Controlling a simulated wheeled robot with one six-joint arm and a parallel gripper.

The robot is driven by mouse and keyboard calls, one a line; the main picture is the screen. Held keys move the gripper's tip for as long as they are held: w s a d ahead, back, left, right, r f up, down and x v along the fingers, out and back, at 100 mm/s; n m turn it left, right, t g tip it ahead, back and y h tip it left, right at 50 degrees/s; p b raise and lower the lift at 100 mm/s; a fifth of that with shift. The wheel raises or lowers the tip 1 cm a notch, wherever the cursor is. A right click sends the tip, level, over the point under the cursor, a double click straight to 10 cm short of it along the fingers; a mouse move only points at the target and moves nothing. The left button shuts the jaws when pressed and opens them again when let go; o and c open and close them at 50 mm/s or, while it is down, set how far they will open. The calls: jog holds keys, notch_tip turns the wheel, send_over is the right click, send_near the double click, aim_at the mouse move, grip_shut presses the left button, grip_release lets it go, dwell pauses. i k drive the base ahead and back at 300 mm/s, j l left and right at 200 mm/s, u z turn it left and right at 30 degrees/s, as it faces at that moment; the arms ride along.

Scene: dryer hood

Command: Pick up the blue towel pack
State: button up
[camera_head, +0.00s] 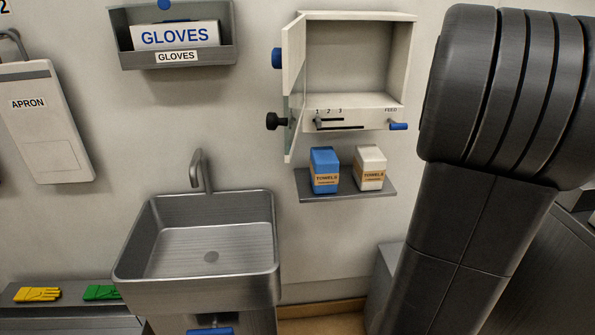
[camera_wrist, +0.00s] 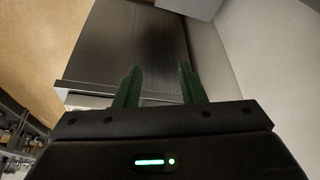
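The blue towel pack (camera_head: 325,171) stands upright on a small grey wall shelf (camera_head: 348,194), with a tan label reading "TOWELS". A white towel pack (camera_head: 370,168) stands to its right, a small gap apart. My gripper (camera_wrist: 158,85) shows only in the wrist view, its two green fingers spread apart with nothing between them. It faces a dark cabinet, away from the packs. No towel pack is in the wrist view.
Above the shelf, a white dispenser box (camera_head: 357,45) has its door (camera_head: 294,90) swung open at the left, with a black knob (camera_head: 277,121) sticking out. A steel sink (camera_head: 200,240) with a tap is at lower left. My dark arm fills the head view's right side.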

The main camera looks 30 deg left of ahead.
aim_at(324, 161)
jog(key=i+l+u, duration=0.15)
jog(key=u, duration=0.3)
jog(key=i+l+u, duration=0.1)
jog(key=l+u, duration=0.2)
jog(key=u, duration=0.15)
jog(key=l+u, duration=0.25)
jog(key=u, duration=0.25)
jog(key=l+u, duration=0.3)
jog(key=u, duration=0.15)
jog(key=l+u, duration=0.4)
jog(key=i+l, duration=0.05)
